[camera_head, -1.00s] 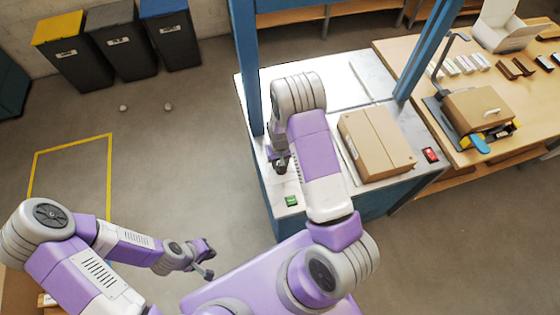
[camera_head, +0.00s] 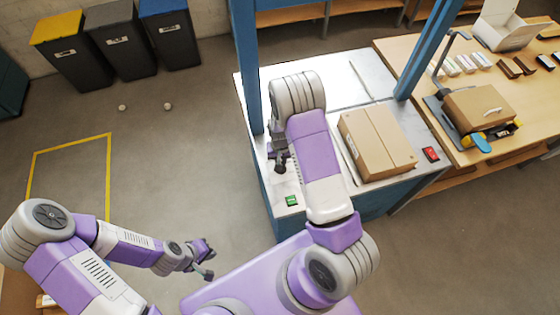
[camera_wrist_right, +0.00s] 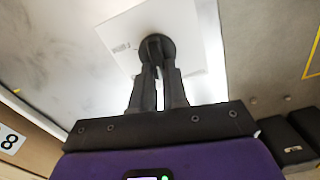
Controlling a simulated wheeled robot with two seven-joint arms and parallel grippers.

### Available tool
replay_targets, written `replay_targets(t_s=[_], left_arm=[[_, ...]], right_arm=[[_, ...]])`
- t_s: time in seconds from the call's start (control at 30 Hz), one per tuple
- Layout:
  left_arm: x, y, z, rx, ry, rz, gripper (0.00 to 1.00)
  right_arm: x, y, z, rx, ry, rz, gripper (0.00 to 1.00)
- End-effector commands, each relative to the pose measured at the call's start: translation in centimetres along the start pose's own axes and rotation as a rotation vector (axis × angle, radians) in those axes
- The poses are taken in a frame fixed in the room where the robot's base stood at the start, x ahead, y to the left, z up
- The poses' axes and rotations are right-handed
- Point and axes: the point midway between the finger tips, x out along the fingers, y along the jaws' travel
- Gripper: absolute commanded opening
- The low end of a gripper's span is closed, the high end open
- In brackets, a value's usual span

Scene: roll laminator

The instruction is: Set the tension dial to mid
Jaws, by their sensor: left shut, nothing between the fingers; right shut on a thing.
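The tension dial (camera_wrist_right: 158,45) is a dark round knob on a pale plate (camera_wrist_right: 185,25) in the right wrist view. My right gripper (camera_wrist_right: 156,50) is shut on the dial, its two dark fingers on either side of the knob's raised middle. I cannot read any dial setting. In the head view my right gripper (camera_head: 279,163) is at the left end of the laminator's pale top (camera_head: 310,85); the dial is hidden there. My left gripper (camera_head: 209,268) is shut and empty over the floor, apart from the machine.
A cardboard box (camera_head: 376,143) lies on the machine top, with a red switch (camera_head: 431,154) to its right. A green button (camera_head: 291,200) is at the front left corner. Blue posts (camera_head: 246,65) rise beside the top. A wooden table (camera_head: 465,60) adjoins at right.

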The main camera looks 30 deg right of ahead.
Motion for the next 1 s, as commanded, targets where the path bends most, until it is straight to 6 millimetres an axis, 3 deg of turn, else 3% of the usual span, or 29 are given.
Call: replay_targets(t_s=[0.6, 1.0], left_arm=[[0.93, -0.35, -0.04, 0.000, 0.000, 0.000, 0.00], [0.79, -0.29, -0.04, 0.000, 0.000, 0.000, 0.00]], right_arm=[[-0.04, 0.77, 0.27, 0.563, -0.001, 0.001, 0.00], [-0.08, 1.00, 0.47, 0.793, -0.001, 0.000, 0.00]])
